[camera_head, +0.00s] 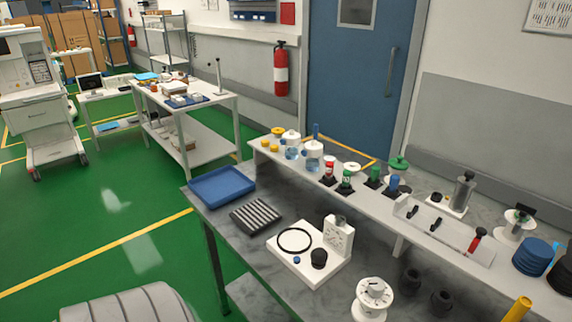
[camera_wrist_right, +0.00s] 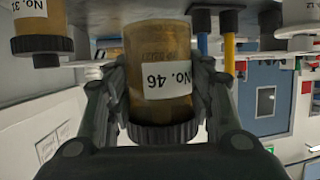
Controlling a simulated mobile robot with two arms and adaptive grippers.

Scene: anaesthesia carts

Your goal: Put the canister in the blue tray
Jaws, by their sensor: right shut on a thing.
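The blue tray (camera_head: 222,187) lies flat and empty on the left end of the grey bench in the head view. In the right wrist view an amber canister (camera_wrist_right: 158,50) with a white label reading NO. 46 and a black ribbed cap is between the fingers of my right gripper (camera_wrist_right: 160,92), which is shut on it. The label is upside down in that picture. The canister's far end is close to a grey surface; I cannot tell whether it touches. I cannot make out this canister or my grippers in the head view.
A second amber canister (camera_wrist_right: 38,28) is near the held one. Blue and yellow posts (camera_wrist_right: 229,52) stand on its other side. On the bench, a black ribbed rack (camera_head: 256,216) and a white device (camera_head: 310,258) are near the tray. A raised shelf behind holds several bottles.

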